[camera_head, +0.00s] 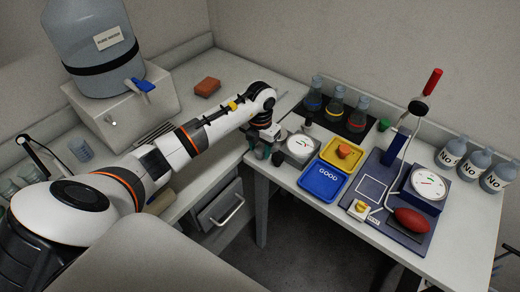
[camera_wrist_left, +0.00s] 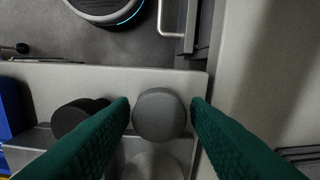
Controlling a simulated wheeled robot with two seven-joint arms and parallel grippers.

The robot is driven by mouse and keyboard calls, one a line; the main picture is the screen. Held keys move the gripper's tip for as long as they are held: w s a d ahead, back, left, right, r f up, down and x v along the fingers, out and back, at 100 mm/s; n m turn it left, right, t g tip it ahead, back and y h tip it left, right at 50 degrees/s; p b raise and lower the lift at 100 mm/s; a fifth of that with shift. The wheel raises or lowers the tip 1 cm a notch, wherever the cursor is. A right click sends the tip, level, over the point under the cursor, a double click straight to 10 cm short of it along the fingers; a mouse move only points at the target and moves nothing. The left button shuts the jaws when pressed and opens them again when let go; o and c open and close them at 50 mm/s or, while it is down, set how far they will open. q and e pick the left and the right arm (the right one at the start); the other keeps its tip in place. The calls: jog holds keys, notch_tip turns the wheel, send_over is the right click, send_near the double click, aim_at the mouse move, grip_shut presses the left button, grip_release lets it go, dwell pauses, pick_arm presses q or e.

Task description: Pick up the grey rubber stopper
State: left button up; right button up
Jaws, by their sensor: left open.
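The grey rubber stopper (camera_wrist_left: 160,116) shows in the left wrist view as a round grey top near the table edge. My left gripper (camera_wrist_left: 160,104) is open, with one green finger on each side of the stopper. Small gaps seem to show between the fingers and the stopper; I cannot tell whether either touches. In the head view my left gripper (camera_head: 263,151) is low at the left end of the right-hand table, and the grey stopper is not clearly visible there. My right gripper is in neither view.
A black stopper (camera_wrist_left: 76,118) stands close to the left finger. Flasks (camera_head: 336,104) stand behind on a black mat. A drawer handle (camera_head: 229,212) is below.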

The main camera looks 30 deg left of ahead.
aim_at(260, 149)
pick_arm(q)
jog(key=shift+f, duration=0.75)
jog(key=c, duration=0.7)
jog(key=shift+r, duration=0.15)
notch_tip(260, 149, up, 13)
jog(key=shift+r, duration=0.2)
